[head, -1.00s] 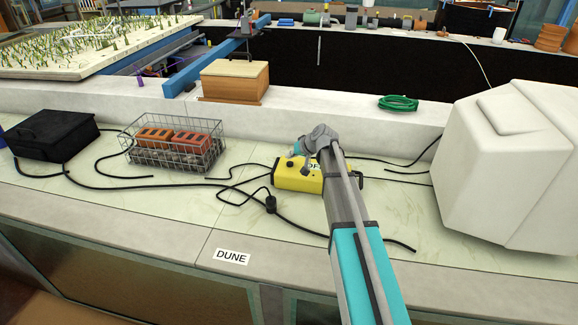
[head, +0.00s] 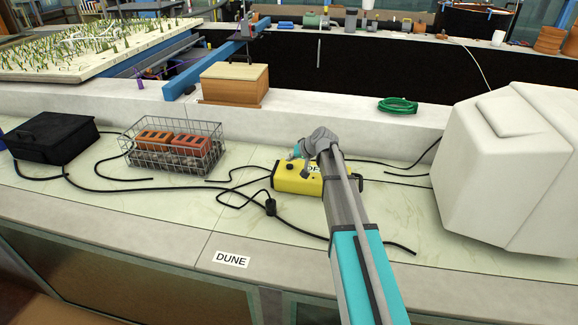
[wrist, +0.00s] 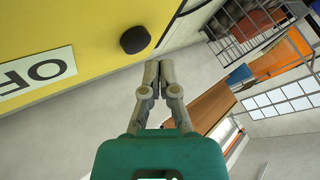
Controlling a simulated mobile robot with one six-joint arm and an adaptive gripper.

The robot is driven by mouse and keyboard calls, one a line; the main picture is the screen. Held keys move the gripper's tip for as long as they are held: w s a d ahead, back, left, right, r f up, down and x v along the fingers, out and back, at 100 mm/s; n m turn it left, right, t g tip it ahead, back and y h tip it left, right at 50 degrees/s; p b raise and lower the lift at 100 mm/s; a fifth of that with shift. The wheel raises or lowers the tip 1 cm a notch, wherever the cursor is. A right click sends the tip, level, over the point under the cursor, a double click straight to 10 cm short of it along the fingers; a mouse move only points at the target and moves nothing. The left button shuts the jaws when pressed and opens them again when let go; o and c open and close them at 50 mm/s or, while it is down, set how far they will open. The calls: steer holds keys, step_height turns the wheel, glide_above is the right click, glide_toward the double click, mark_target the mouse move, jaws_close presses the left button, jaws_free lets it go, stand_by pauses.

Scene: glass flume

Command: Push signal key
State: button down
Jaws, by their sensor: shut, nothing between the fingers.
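A yellow box (head: 288,178) lies on the pale bench top, partly hidden behind my arm. In the wrist view the yellow face (wrist: 85,30) fills the upper left, with a white label (wrist: 38,80) reading "OF", cut off by the frame. A round black button (wrist: 135,39) stands out near the edge of that face; no writing on it marks it as the signal key. My gripper (wrist: 158,68) is shut and empty. Its fingertips are just below and right of the button in the picture; I cannot tell whether they touch the box. In the head view the fingertips are hidden.
A wire basket (head: 172,150) with orange blocks and a black case (head: 52,135) stand left. A large white block (head: 500,165) stands right. Black cables (head: 240,195) cross the bench. A low wall (head: 330,118) runs behind, carrying a green hose coil (head: 398,105).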

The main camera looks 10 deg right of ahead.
mark_target(291, 166)
steer(key=shift+f+b, duration=0.95)
stand_by(1.5)
steer(key=shift+r, duration=0.1)
steer(key=shift+r+p, duration=0.9)
steer(key=shift+p, duration=0.1)
step_height(291, 166, up, 6)
steer(key=p, duration=0.6)
steer(key=shift+d, duration=0.1)
stand_by(0.5)
